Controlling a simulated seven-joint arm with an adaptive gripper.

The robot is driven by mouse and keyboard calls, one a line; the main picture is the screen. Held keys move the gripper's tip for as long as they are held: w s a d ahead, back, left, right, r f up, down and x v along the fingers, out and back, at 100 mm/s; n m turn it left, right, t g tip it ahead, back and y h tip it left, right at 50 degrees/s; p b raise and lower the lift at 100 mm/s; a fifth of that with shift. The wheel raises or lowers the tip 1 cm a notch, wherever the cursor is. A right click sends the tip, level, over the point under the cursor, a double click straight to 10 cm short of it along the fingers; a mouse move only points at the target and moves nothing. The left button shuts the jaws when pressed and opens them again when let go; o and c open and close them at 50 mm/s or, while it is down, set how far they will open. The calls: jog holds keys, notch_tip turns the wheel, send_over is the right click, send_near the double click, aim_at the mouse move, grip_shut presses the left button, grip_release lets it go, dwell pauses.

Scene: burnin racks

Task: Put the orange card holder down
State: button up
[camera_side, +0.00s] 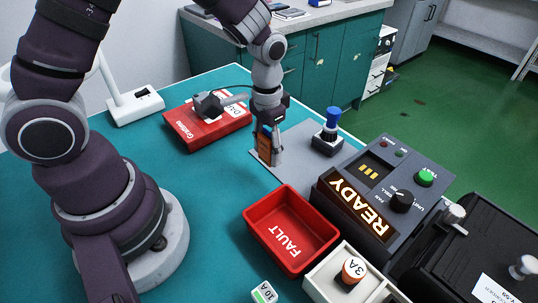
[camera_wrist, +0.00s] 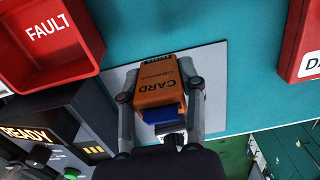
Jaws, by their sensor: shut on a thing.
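The orange card holder (camera_side: 264,149) is upright between the fingers of my gripper (camera_side: 268,155), over the grey pad (camera_side: 298,147). In the wrist view, the holder (camera_wrist: 157,84) reads "CARD" and has a blue part at its near end. My gripper (camera_wrist: 161,88) is shut on it, one finger on each side. The grey pad (camera_wrist: 214,66) shows behind it. The holder's lower end is at or very close to the pad; I cannot tell whether it touches.
A red FAULT tray (camera_side: 254,216) stands in front, beside the READY tester (camera_side: 440,189). A blue-topped device (camera_side: 329,131) stands on the pad's right. A red box (camera_side: 190,135) lies behind left. A white tray (camera_side: 315,285) holds a 3A piece (camera_side: 352,270). Teal table left of the pad is clear.

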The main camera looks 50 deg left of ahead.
send_over(298, 160)
jog(key=shift+s+f, duration=0.15)
jog(key=shift+f, duration=0.25)
jog(key=shift+w+f, duration=0.2)
jog(key=shift+f, duration=1.55)
jog(key=shift+f, duration=0.1)
jog(key=o, duration=0.9)
jog(key=shift+o, duration=0.2)
